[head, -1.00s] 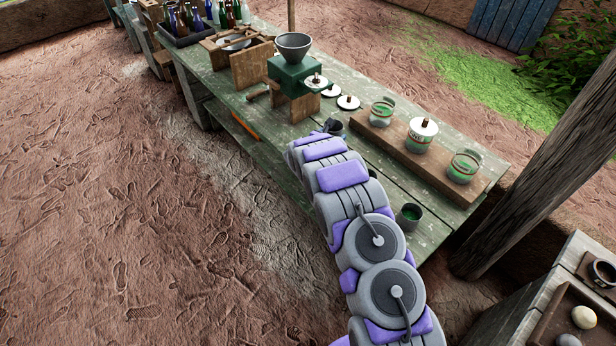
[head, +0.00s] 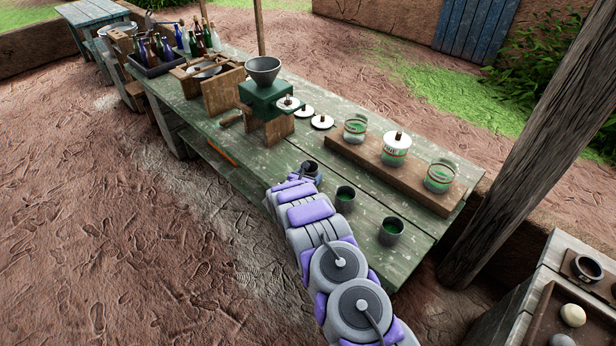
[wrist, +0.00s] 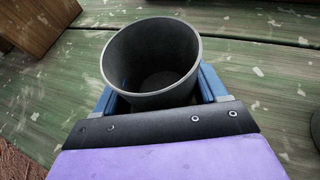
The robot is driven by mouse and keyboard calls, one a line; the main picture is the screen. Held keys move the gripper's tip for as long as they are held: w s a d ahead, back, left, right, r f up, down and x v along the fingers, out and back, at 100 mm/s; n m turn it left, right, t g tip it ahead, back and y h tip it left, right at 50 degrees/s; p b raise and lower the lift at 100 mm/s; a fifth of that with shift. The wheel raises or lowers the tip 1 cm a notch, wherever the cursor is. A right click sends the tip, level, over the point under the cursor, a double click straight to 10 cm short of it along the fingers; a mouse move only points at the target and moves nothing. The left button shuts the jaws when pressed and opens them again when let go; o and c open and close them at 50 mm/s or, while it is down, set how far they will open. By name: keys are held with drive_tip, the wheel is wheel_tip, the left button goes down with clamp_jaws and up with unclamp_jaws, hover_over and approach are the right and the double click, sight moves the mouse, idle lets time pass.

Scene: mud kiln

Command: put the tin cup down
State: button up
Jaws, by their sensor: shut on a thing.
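A dark grey tin cup (wrist: 150,62) is between the blue fingers of my gripper (wrist: 155,88) in the wrist view. My gripper is shut on it, and the cup stands roughly upright and looks empty. In the head view the held cup (head: 311,170) shows at the end of my arm, over the green worn table (head: 290,155) near its front edge. I cannot tell whether its base touches the tabletop. Two more cups with green inside, one nearer (head: 391,231) and one beside the held cup (head: 345,198), stand on the table to its right.
A wooden board (head: 343,150) with several glass jars lies behind the cups. A green grinder (head: 266,98) with a grey hopper stands to the left, with white lids (head: 321,122) beside it. A wooden post (head: 530,150) rises at the right.

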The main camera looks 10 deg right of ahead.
drive_tip(key=shift+d, duration=0.1)
drive_tip(key=o, duration=0.8)
drive_tip(key=shift+f, duration=0.1)
drive_tip(key=o, duration=0.4)
drive_tip(key=shift+a, duration=0.3)
